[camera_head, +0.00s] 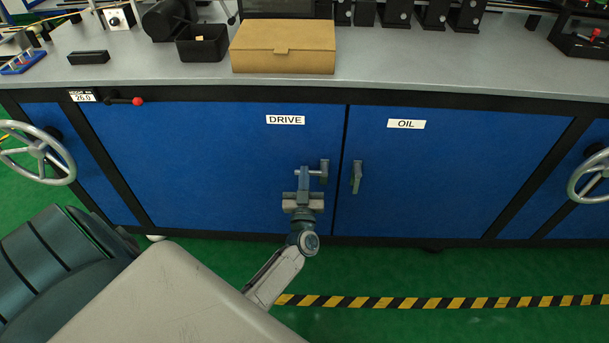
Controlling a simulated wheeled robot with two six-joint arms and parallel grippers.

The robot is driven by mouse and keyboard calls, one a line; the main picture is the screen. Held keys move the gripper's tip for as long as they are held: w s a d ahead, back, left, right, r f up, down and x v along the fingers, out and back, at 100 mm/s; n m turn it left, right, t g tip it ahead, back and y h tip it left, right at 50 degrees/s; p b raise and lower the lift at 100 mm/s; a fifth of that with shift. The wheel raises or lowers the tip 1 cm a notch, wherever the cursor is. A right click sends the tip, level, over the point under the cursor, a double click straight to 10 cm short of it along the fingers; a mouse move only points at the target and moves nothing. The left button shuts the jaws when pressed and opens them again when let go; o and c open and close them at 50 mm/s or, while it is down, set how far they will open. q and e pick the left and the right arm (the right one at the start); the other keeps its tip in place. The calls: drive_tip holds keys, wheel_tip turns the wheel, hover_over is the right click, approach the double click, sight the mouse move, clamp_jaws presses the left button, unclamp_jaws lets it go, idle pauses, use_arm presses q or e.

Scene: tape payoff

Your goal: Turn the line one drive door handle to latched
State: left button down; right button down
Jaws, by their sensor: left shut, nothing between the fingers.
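The blue drive door (200,165) carries a white DRIVE label (285,120) and looks closed. Its grey handle (324,170) is near the door's right edge, with a short part reaching left. My left gripper (303,172) points up in front of the door, just left of the handle. Its fingers are shut with nothing between them. The fingertips are at or very near the handle's left-reaching part; whether they touch, I cannot tell. My right gripper is not in view.
The blue oil door (450,170), with its upright handle (357,177), is right of the drive door. A red-knobbed lever (125,100) and handwheels (35,152) (590,178) stick out in front. A cardboard box (283,46) is on the grey top. A striped floor line (440,302) runs below.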

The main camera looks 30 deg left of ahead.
use_arm(q)
drive_tip(key=shift+f+n, duration=0.2)
drive_tip(key=shift+n, duration=0.2)
drive_tip(key=w+d+f+n+g+y, duration=0.1)
drive_tip(key=d+f+n+g, duration=0.1)
drive_tip(key=n, duration=0.8)
drive_tip(key=w+d+f+n+g+y, duration=0.1)
drive_tip(key=f+n+g, duration=0.3)
drive_tip(key=n, duration=0.6)
drive_tip(key=shift+w+d+f+g+b, duration=0.15)
drive_tip(key=shift+d+f+g+b, duration=0.15)
drive_tip(key=shift+d+g, duration=0.1)
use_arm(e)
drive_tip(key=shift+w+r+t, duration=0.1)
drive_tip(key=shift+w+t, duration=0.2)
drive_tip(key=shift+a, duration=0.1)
